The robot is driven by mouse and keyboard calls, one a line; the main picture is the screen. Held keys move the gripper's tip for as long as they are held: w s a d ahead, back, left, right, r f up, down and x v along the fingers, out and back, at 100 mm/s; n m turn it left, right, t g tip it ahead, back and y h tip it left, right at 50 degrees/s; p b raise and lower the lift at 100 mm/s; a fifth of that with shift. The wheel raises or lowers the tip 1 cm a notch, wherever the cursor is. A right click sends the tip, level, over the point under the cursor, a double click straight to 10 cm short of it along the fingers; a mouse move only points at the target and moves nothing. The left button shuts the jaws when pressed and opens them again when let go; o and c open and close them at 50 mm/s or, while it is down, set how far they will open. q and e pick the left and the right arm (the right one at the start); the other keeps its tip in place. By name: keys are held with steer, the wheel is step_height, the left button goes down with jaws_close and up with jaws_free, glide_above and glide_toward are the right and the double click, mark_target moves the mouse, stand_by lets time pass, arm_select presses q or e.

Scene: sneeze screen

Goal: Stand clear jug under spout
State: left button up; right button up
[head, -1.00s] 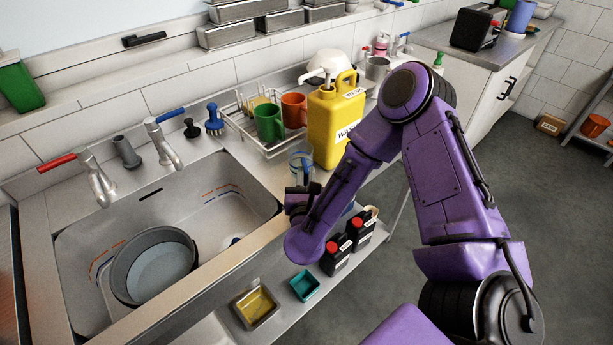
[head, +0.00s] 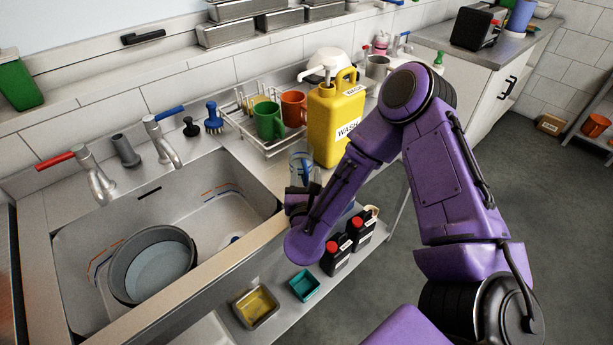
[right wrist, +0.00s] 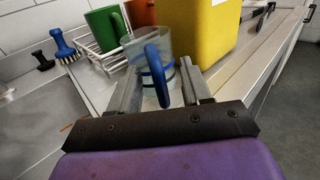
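The clear jug (head: 300,163) stands on the counter right of the sink, in front of the yellow container. In the right wrist view the jug (right wrist: 143,52) is upright, with a blue handle facing me and blue bands. My right gripper (head: 297,196) is at the counter edge, just in front of the jug. In the wrist view its fingers are spread, with the handle between them and gaps beside it. Two taps stand behind the sink, with spouts over it: a red-handled tap (head: 95,182) and a blue-handled tap (head: 163,146). My left gripper is not in view.
A grey pot (head: 152,268) sits in the sink (head: 215,200). A yellow container (head: 335,125) with a pump stands close behind the jug. A wire rack (head: 255,138) holds a green mug (head: 269,120) and an orange mug (head: 293,108). Dark bottles (head: 337,257) stand on the lower shelf.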

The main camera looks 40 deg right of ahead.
steer(key=shift+s+a+f, duration=0.1)
steer(key=shift+s+a, duration=0.15)
steer(key=shift+s, duration=0.05)
steer(key=b+v, duration=0.3)
steer(key=v, duration=0.6)
steer(key=shift+s+a+b, duration=0.2)
steer(key=shift+s+b, duration=0.15)
steer(key=shift+a, duration=0.1)
steer(key=p+v, duration=0.2)
steer(key=v, duration=0.5)
steer(key=shift+p, duration=0.3)
stand_by(0.5)
